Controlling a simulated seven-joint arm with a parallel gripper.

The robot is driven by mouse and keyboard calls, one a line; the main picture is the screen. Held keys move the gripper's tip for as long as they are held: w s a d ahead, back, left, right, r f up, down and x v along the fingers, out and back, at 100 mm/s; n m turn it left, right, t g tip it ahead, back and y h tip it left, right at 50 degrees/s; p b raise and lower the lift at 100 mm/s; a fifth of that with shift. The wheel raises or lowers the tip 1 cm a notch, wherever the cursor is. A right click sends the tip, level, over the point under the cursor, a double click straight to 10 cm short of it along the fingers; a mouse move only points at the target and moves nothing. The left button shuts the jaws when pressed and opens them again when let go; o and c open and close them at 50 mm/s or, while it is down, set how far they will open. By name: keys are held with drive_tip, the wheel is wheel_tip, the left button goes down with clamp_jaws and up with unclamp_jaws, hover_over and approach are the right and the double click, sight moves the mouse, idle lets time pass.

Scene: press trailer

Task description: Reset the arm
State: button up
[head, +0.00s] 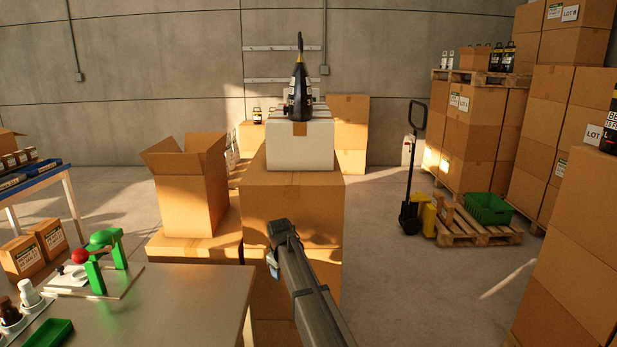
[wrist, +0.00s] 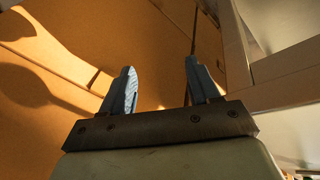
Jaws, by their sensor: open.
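My gripper (wrist: 160,66) is open in the wrist view, with its two grey-blue fingers apart and nothing between them. Brown cardboard fills much of the view beyond the fingers. In the head view my grey arm reaches up from the bottom edge, in front of the stacked cardboard boxes (head: 290,205). A small bluish part of the gripper end (head: 272,262) shows there beside the arm's tip; the rest is hidden. I cannot tell whether it touches the cardboard.
An open box (head: 190,190) stands left of the stack. Floor is clear right of my arm, before a pallet (head: 480,232).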

drive_tip(key=s+d+f+m+g, duration=0.2)
drive_tip(key=s+d+f, duration=0.5)
drive_tip(key=f, duration=0.4)
drive_tip(key=s+d+f+m+g+h, duration=0.1)
drive_tip(key=s+d+f, duration=0.3)
drive_tip(key=s+f, duration=0.6)
drive_tip(key=s+d+f+m+g, duration=0.2)
drive_tip(key=s+d+f, duration=0.5)
drive_tip(key=f, duration=0.5)
drive_tip(key=s+d+f+m+g, duration=0.1)
drive_tip(key=s+d+f+g, duration=0.1)
drive_tip(key=s, duration=1.1)
drive_tip(key=s+d+f+m+g, duration=0.2)
drive_tip(key=s+f, duration=0.3)
drive_tip(key=s, duration=0.8)
drive_tip(key=s+d+f+m+g, duration=0.1)
drive_tip(key=s+d+f+m, duration=0.1)
drive_tip(key=s, duration=1.1)
wheel_tip(320, 180, down, 2)
drive_tip(key=shift+s+d+f+g+y, duration=0.2)
drive_tip(key=shift+s+d+g+y, duration=0.2)
drive_tip(key=shift+d, duration=0.45)
